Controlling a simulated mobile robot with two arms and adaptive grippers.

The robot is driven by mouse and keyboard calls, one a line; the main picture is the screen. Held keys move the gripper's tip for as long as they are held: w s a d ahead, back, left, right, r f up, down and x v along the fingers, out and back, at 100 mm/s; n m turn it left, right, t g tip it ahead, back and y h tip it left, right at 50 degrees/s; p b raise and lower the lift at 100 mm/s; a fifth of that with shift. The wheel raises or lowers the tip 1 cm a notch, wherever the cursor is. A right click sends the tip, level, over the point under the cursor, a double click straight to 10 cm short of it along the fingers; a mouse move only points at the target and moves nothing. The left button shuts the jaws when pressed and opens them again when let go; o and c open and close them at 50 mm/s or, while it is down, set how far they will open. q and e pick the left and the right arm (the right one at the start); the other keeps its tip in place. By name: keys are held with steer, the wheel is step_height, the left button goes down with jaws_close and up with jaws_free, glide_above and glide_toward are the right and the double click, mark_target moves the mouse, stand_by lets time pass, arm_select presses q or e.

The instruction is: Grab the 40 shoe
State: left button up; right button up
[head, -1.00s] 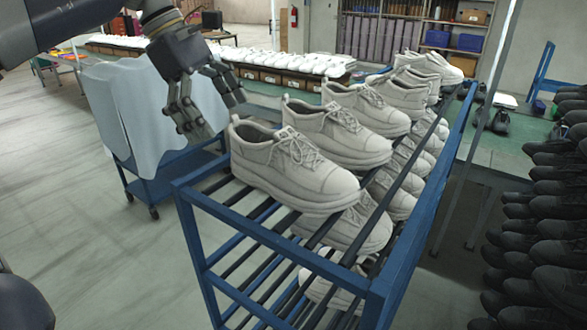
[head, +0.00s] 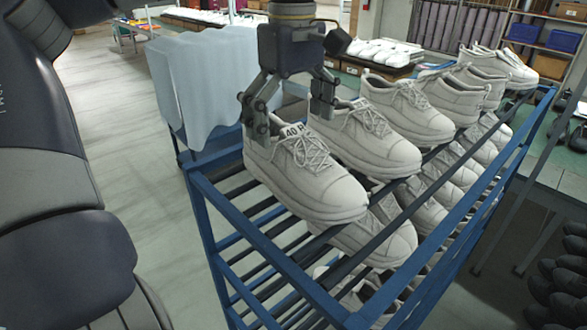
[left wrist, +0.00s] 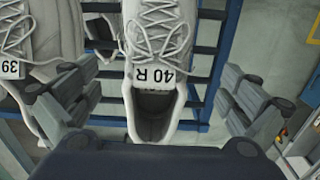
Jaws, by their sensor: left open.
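The 40 shoe (head: 300,175) is a white lace-up sneaker at the near end of the blue rack's top shelf. Its tongue reads "40 R" in the head view and in the left wrist view (left wrist: 155,60). My left gripper (head: 292,120) is open above its heel. In the left wrist view the fingers (left wrist: 155,100) stand apart on either side of the heel opening, with no visible grip on it. A shoe marked 39 (left wrist: 25,35) lies beside it, close to one finger. My right gripper is not in view.
The blue rack (head: 265,228) holds several more white shoes on its top and lower shelves. A cart with a pale cloth (head: 200,85) stands behind left. Dark shoes (head: 565,270) are stacked at the right.

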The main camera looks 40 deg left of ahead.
mark_target(296, 153)
arm_select(q)
steer(key=shift+f, duration=0.3)
steer(key=shift+w+d+f, duration=0.15)
steer(key=shift+w+f, duration=0.05)
steer(key=shift+f, duration=0.15)
step_height(296, 153, down, 4)
steer(key=shift+w+d+r+p, duration=0.1)
steer(key=shift+r+p, duration=0.1)
steer(key=shift+p, duration=0.65)
steer(key=shift+f, duration=0.4)
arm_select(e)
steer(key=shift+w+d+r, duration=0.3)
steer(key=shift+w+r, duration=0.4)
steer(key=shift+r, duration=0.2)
arm_select(q)
steer(key=shift+c, duration=0.2)
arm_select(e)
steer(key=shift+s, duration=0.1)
